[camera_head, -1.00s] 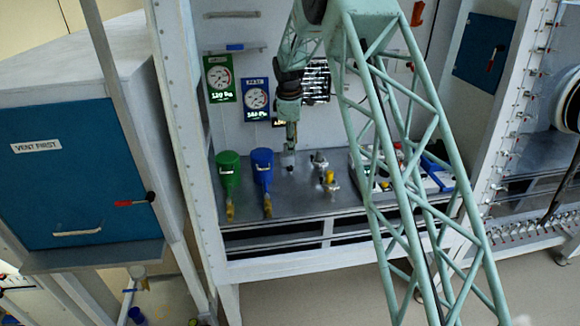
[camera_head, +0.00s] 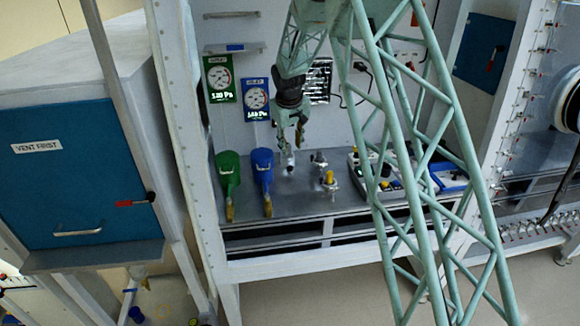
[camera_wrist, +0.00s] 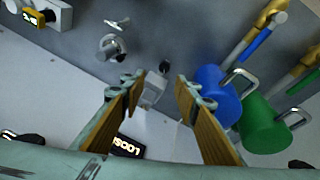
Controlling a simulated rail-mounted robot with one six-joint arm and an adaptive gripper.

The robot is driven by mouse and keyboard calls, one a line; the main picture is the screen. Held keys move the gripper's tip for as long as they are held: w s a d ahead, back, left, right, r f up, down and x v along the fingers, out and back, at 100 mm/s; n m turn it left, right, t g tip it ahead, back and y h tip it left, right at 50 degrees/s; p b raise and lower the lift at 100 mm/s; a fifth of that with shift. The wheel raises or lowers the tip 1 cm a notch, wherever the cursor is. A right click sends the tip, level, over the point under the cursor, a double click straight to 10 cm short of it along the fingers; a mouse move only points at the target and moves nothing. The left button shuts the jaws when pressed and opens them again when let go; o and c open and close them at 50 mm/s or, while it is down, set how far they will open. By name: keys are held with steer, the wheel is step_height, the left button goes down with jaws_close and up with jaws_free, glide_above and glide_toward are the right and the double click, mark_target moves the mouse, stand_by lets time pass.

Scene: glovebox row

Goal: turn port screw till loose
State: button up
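A small pale port fitting (camera_wrist: 152,88) with a dark knob (camera_wrist: 164,66) at its end stands between my gripper's fingers in the wrist view. I take it to be the port screw. In the head view it is a small light fitting (camera_head: 289,160) on the grey bench top. My gripper (camera_wrist: 160,84) has its two fingers spread, with a gap on both sides of the fitting. In the head view my gripper (camera_head: 290,138) is just above it.
A blue canister (camera_head: 262,165) and a green canister (camera_head: 228,172) stand close to the left. Small metal valve fittings (camera_head: 328,178) and a device with buttons (camera_head: 376,178) are to the right. Two gauges (camera_head: 219,78) hang on the back wall.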

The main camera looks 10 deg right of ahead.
mark_target(290, 167)
steer(key=m, duration=0.2)
steer(key=s+m, duration=0.1)
steer(key=m, duration=0.1)
steer(key=a+m, duration=0.1)
steer(key=m, duration=0.1)
steer(key=shift+s+r+t, duration=0.25)
steer(key=shift+s+t, duration=0.15)
steer(key=shift+w+f, duration=0.1)
steer(key=shift+f, duration=0.1)
steer(key=shift+x, duration=6.65)
steer(key=shift+a, duration=0.1)
steer(key=shift+c, duration=0.3)
steer(key=c, duration=0.8)
